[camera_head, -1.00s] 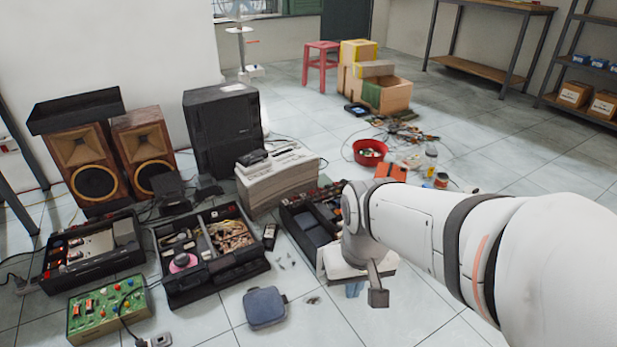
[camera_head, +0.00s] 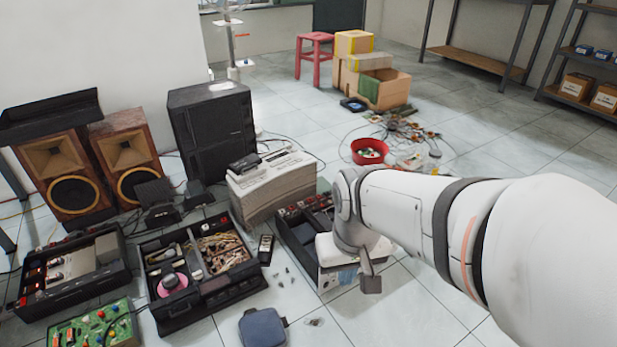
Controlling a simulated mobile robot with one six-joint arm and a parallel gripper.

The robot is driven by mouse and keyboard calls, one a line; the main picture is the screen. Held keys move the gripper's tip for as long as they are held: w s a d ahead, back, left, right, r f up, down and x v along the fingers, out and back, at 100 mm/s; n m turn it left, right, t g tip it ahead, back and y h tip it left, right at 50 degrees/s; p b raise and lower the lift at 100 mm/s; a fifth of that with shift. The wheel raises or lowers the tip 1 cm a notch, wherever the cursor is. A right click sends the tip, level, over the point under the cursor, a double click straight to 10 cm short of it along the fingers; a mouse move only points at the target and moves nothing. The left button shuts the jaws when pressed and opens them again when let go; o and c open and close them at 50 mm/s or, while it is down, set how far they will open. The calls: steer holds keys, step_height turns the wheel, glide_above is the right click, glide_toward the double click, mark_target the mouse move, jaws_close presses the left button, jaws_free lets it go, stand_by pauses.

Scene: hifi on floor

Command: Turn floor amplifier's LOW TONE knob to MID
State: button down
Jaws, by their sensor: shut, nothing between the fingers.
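My gripper (camera_head: 370,284) hangs at the end of the white arm, right of centre, over the floor tiles. Its grey fingertips look shut and hold nothing. It is in front of a dark open case (camera_head: 303,238), which my wrist partly covers. No LOW TONE knob or MID mark can be read at this size. I cannot tell for sure which unit is the floor amplifier. A beige box-shaped device (camera_head: 275,190) stands behind the dark case, with small dark details on its top. A black open unit with small red lights (camera_head: 72,268) lies at the far left.
A black toolbox (camera_head: 205,302), a green circuit board (camera_head: 92,328) and a grey-blue pouch (camera_head: 262,328) lie at the front left. Wooden speakers (camera_head: 62,165) and a black speaker (camera_head: 212,130) stand behind. A red bowl (camera_head: 369,151) is beyond my arm. Floor below my gripper is clear.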

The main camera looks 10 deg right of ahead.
steer(key=w+d+f+n+t, duration=0.2)
steer(key=w+d+f, duration=0.35)
steer(key=w, duration=0.45)
steer(key=w+d+f+n+t+h, duration=0.1)
steer(key=w+d+f+n+t, duration=0.1)
steer(key=w+d+f, duration=0.45)
steer(key=w+d+f+n+t, duration=0.15)
steer(key=w+d+f, duration=0.4)
steer(key=w, duration=0.75)
step_height(320, 180, down, 18)
steer(key=w+d+n+t+y, duration=0.2)
steer(key=n+t, duration=0.1)
steer(key=t, duration=0.2)
steer(key=s+a+f+t+y, duration=0.2)
steer(key=s+f+t, duration=0.2)
steer(key=s+f, duration=0.55)
steer(key=w+f+b, duration=0.5)
steer(key=w+f, duration=0.1)
steer(key=w, duration=0.6)
steer(key=shift+a+f+b, duration=0.15)
steer(key=shift+f+b, duration=0.15)
steer(key=shift+b, duration=0.1)
